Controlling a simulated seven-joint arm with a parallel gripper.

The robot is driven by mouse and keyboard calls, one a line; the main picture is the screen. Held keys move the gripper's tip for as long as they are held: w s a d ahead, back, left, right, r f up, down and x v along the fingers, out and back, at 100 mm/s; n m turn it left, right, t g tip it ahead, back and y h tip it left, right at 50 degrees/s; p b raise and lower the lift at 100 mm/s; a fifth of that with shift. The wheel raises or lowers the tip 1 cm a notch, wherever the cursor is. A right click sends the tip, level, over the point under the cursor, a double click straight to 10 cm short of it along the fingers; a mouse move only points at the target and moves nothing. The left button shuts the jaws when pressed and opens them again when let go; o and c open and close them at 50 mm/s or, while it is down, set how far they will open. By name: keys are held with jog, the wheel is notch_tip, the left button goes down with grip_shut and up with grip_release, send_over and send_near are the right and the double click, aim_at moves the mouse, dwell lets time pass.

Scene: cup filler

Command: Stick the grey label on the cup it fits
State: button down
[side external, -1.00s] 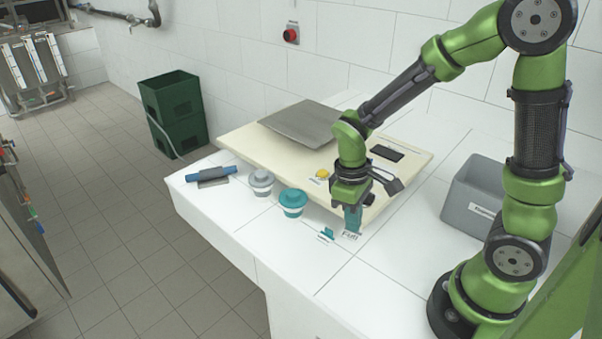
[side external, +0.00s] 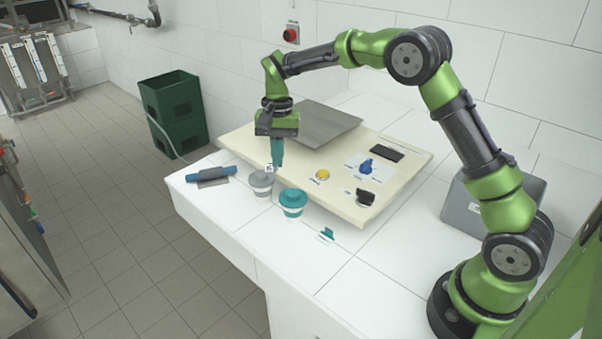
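The grey cup (side external: 260,183), with a grey lid, stands upright on the white counter in front of the cream board. The teal cup (side external: 293,204) stands upright to its right. My gripper (side external: 275,164) points down just behind and above the grey cup. Its teal fingers look shut on a small white piece with a dark mark, which seems to be the grey label (side external: 269,168). The grey of its tab cannot be made out. From this angle I cannot tell whether the piece touches the cup. A teal label tab (side external: 327,234) lies on the counter to the right.
The cream board (side external: 340,190) carries a grey plate (side external: 312,125), a yellow button (side external: 322,174), a blue knob (side external: 366,167) and black parts. A blue-handled scraper (side external: 211,174) lies left of the cups. A grey bin (side external: 465,203) stands at right. The front counter is clear.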

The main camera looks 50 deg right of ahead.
aim_at(266, 175)
jog(key=w+r+m, duration=0.3)
jog(key=w+m, duration=0.1)
jog(key=m, duration=0.1)
jog(key=shift+m+t, duration=0.4)
jog(key=shift+m, duration=0.1)
jog(key=shift+s+a+f, duration=0.15)
jog(key=shift+f, duration=0.9)
jog(key=shift+s+a+f, duration=0.1)
jog(key=shift+a+f, duration=0.05)
jog(key=shift+f, duration=0.9)
jog(key=shift+s+a+f, duration=0.15)
jog(key=shift+f, duration=0.9)
jog(key=shift+f, duration=0.25)
jog(key=c, duration=1.8)
grip_release()
jog(key=o, duration=0.5)
jog(key=shift+c, duration=0.2)
notch_tip(266, 175, up, 17)
jog(key=d, duration=0.2)
